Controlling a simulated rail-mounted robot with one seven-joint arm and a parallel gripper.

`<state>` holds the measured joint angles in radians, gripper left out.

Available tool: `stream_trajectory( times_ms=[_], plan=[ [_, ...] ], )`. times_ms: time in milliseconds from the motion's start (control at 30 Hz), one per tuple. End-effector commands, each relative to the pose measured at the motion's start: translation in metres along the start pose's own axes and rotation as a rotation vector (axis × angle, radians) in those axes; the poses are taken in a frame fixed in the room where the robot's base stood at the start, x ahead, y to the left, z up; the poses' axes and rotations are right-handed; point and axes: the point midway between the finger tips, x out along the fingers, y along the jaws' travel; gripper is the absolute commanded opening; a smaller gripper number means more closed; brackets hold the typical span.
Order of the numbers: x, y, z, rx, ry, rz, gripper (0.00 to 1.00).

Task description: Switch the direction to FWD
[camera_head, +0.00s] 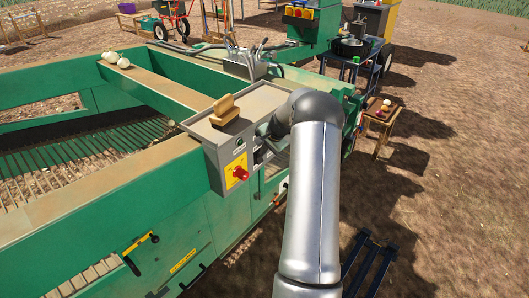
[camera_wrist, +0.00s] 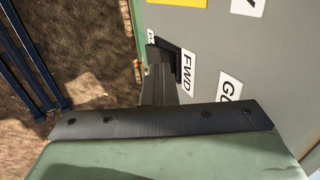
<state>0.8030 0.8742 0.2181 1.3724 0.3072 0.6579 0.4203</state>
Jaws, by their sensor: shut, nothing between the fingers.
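The grey control box (camera_head: 225,160) is mounted on the side of the green machine. Its face fills the right of the wrist view (camera_wrist: 270,60). A white FWD label (camera_wrist: 187,72) is on that face. A dark part (camera_wrist: 172,52) beside the label looks like the direction switch, but I cannot make out its position. My gripper (camera_wrist: 158,82) is shut and empty, with its narrow dark fingers close to the switch and FWD label. I cannot tell whether they touch. In the head view my arm hides most of the gripper and the switch.
A red knob (camera_head: 239,173) on a yellow plate is at the box's left. A wooden brush-like block (camera_head: 225,110) lies on top of the box. Levers (camera_head: 245,62) stand behind. A small stool (camera_head: 380,115) is at right. Dirt ground to the right is mostly open.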

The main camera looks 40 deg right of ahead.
Motion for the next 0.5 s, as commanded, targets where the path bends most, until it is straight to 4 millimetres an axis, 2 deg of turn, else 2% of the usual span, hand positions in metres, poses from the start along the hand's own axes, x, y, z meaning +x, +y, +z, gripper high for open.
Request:
stream_trajectory(
  times_ms=[133,500],
  plan=[
    [-0.0072,-0.0038,-0.0001,-0.001,0.001,-0.001,0.00],
    [-0.0081,-0.0020,-0.0004,0.000,0.001,0.000,0.00]
  ],
)
